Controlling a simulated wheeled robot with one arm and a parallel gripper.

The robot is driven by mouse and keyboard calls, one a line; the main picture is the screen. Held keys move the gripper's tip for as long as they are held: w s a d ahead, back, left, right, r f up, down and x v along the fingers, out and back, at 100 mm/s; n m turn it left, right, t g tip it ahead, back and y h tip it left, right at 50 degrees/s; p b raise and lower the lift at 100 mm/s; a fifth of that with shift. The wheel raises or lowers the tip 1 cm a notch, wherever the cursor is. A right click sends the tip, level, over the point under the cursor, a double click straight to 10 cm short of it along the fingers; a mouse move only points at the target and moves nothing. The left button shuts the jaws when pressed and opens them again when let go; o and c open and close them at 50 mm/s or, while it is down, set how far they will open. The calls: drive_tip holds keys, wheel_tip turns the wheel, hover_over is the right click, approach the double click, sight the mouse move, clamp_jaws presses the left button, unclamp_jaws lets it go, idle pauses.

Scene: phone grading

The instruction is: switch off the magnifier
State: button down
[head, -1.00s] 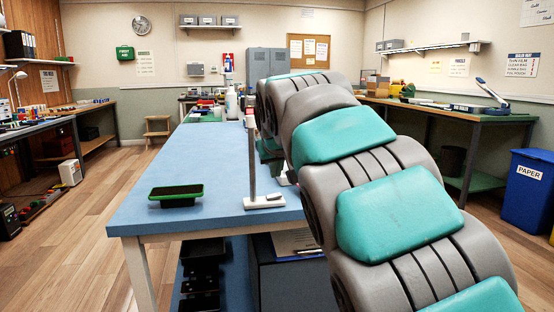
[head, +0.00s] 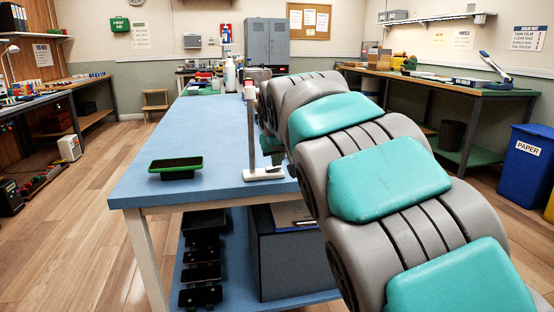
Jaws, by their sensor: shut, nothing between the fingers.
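The magnifier shows as a grey upright post (head: 252,135) on a white base (head: 258,174) near the front right of the blue table (head: 190,130). A small dark part, perhaps its switch, sits on the right of the base. The magnifier's lens and any light are not clearly visible. My arm reaches over the table's right side and bends down beyond the post. My gripper (head: 277,159) shows only in small part, low beside the post and just above the base's right side. It is shut and empty. Whether it touches the base I cannot tell.
Several dark phone-like items (head: 201,271) are on the lower shelf. Bottles (head: 230,75) and small boxes crowd the table's far end. A blue paper bin (head: 528,168) stands at the right.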

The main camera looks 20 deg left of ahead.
drive_tip(key=shift+w+d+f+g+y+b, duration=0.15)
drive_tip(key=shift+f+g+y+b, duration=0.15)
drive_tip(key=shift+f+b, duration=0.25)
drive_tip(key=shift+d+r+m, duration=0.1)
drive_tip(key=shift+r+m, duration=0.05)
drive_tip(key=shift+m, duration=0.15)
drive_tip(key=shift+s+a, duration=0.2)
drive_tip(key=shift+a, duration=0.05)
drive_tip(key=shift+s+a, duration=0.35)
drive_tip(key=shift+a, duration=0.15)
wheel_tip(320, 180, up, 5)
drive_tip(key=shift+s+a+r+p, duration=0.1)
drive_tip(key=shift+s+p, duration=0.05)
drive_tip(key=shift+p, duration=0.8)
drive_tip(key=b+v, duration=0.1)
drive_tip(key=v, duration=0.8)
drive_tip(key=shift+s, duration=0.25)
